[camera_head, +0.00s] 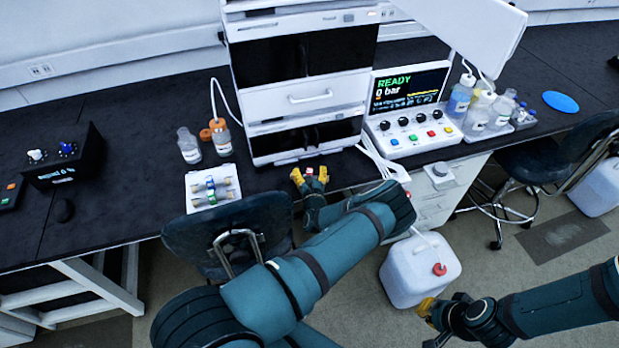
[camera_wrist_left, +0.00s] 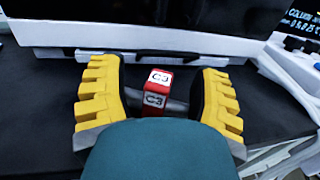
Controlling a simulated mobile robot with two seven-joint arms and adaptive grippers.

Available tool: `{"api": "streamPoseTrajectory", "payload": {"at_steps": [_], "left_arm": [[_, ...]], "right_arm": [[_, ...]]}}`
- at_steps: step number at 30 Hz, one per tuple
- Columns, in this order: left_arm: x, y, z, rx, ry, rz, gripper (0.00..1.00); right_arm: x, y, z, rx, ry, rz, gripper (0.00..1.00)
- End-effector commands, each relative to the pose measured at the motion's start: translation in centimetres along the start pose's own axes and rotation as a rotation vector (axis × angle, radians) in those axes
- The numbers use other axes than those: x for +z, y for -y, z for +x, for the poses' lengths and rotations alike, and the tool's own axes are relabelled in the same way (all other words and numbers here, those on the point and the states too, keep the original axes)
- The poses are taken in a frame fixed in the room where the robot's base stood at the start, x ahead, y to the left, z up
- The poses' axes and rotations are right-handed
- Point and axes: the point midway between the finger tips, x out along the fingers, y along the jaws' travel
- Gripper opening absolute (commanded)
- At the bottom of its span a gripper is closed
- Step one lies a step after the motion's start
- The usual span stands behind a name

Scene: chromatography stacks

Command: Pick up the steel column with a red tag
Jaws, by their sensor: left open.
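The steel column with the red tag (camera_wrist_left: 153,92) lies on the black bench between the yellow fingers of my left gripper (camera_wrist_left: 158,100) in the left wrist view. The tag reads C3. The gripper is open, with a gap showing between the tag and each finger. The teal part of my gripper hides the near side. In the head view my left gripper (camera_head: 310,176) is at the bench's front edge, before the white instrument stack, with a bit of red between its fingers. My right gripper (camera_head: 428,320) hangs low at the bottom right, mostly hidden from telling its opening.
A white tray (camera_head: 196,204) with other tagged columns lies left of my left gripper. Bottles (camera_head: 190,147) stand behind it. The white stack (camera_head: 305,98) rises just behind the gripper. A control panel (camera_head: 415,140) stands to its right.

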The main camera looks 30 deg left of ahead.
Motion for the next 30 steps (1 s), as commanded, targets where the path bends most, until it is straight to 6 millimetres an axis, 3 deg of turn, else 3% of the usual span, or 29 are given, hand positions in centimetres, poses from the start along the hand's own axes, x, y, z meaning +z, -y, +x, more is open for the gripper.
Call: {"api": "streamPoseTrajectory", "payload": {"at_steps": [8,9,14,15,30], "left_arm": [[0.05,-0.02,0.37,0.000,0.000,0.001,0.63],[0.05,-0.01,0.36,0.000,0.000,0.001,0.58],[0.05,-0.01,0.34,0.000,0.000,0.001,0.02],[0.04,-0.01,0.34,0.000,0.000,0.001,0.00],[0.57,0.04,0.36,0.000,0.002,0.000,0.00]], "right_arm": [[-0.01,0.00,0.02,0.000,0.000,0.000,0.00],[0.00,-0.01,0.02,0.000,0.000,0.000,0.00],[0.00,0.00,0.02,0.000,0.000,0.000,0.00],[0.00,0.00,0.02,0.000,0.000,0.000,0.00],[-0.02,0.04,-0.10,0.000,0.000,0.000,0.00]]}}
